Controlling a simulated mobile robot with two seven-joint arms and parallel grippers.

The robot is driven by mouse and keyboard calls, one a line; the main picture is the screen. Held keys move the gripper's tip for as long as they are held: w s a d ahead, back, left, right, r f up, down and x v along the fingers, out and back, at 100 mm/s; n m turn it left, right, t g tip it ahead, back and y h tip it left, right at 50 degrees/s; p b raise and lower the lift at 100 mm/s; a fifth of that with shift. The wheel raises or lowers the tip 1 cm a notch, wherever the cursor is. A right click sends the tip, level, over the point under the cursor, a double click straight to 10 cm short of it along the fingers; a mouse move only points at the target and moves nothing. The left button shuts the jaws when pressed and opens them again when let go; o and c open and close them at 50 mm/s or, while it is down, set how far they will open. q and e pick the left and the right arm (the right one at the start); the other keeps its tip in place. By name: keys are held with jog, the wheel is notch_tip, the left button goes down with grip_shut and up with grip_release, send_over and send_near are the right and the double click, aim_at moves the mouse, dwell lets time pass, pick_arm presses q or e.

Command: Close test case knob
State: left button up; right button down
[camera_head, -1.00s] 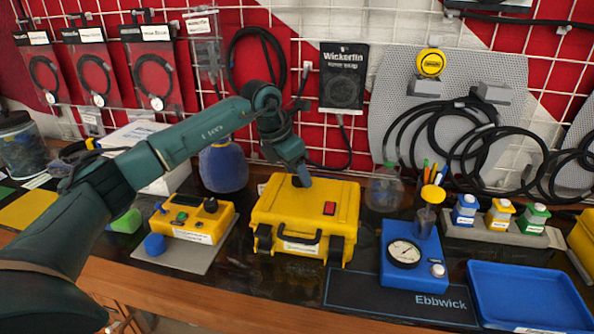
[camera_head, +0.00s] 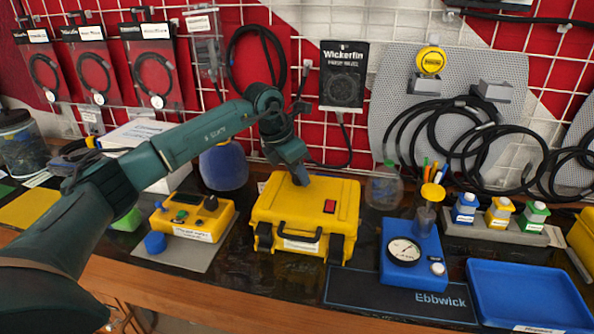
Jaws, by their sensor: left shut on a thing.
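A yellow hard case (camera_head: 270,207) with a black handle and two black front latches stands on the dark bench in the middle; its lid looks down. A red switch or label (camera_head: 330,206) shows on its top right. The knob itself I cannot make out; it is likely hidden by my gripper. My left gripper (camera_head: 301,180) points down onto the case top near its back edge and is shut, with its tips at the case surface. What it grips is too small and hidden to tell. My right gripper is not in view.
Left of the case is a yellow meter box (camera_head: 205,222) with a blue knob (camera_head: 155,243). Right is a blue gauge unit (camera_head: 423,268) holding a yellow-topped cylinder. A blue tray (camera_head: 530,297) lies front right. A blue round container (camera_head: 224,168) stands behind.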

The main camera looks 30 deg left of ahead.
pick_arm(q)
jog(key=shift+m, duration=0.4)
jog(key=m, duration=0.2)
jog(key=m+g+h, duration=0.1)
jog(key=shift+w+a+r+m+h, duration=0.1)
jog(key=shift+w+m+h, duration=0.05)
jog(key=shift+m+h, duration=0.2)
jog(key=m, duration=0.2)
jog(key=m+g, duration=0.1)
jog(key=m, duration=0.1)
jog(key=shift+w+m+g+h, duration=0.2)
jog(key=shift+m+g+h, duration=0.05)
jog(key=shift+m+g, duration=0.1)
jog(key=m+g, duration=0.1)
jog(key=m, duration=0.1)
jog(key=m+g, duration=0.1)
jog(key=m, duration=0.2)
jog(key=shift+w, duration=0.2)
jog(key=shift+m+g, duration=0.45)
jog(key=shift+m, duration=0.95)
jog(key=shift+m+g, duration=0.3)
jog(key=shift+m, duration=0.3)
jog(key=o, duration=1)
